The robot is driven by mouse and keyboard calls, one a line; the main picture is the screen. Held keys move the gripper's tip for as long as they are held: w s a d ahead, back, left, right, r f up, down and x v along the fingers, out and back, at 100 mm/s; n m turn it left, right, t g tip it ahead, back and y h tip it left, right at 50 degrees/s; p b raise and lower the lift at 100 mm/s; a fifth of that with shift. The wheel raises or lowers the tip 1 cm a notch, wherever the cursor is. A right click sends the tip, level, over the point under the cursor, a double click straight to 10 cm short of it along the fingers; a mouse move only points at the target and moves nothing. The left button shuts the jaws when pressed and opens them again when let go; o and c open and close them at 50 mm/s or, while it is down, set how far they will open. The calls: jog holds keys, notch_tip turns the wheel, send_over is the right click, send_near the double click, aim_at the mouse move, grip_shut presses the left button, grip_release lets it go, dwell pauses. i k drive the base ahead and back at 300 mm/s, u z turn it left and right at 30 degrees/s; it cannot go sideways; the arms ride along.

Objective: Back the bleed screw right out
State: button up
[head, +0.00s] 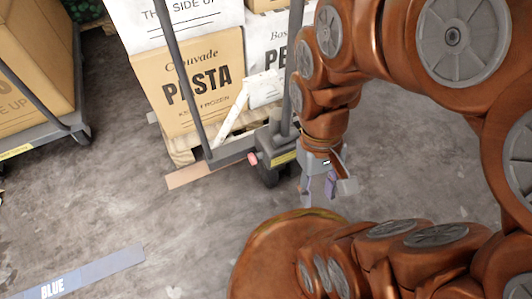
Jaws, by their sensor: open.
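A small pinkish-red knob (253,158) sticks out at the left of a dark grey pump-like block (272,143) low on a hand truck. It may be the bleed screw, but it is too small to tell its shape or thread. My gripper (326,192) hangs to the right of the block and a little lower in the picture. Its fingers are spread and nothing shows between them. It is apart from the pinkish knob. My wrist covers part of the block's right side.
Another loaded cart (50,132) stands at the left. A floor strip marked BLUE (95,272) lies at lower left. The concrete floor between is clear.

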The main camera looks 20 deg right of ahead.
aim_at(252, 158)
jog(key=z, duration=0.9)
jog(key=k, duration=1)
jog(key=u, duration=1.3)
jog(key=i, duration=0.5)
jog(key=u, duration=0.05)
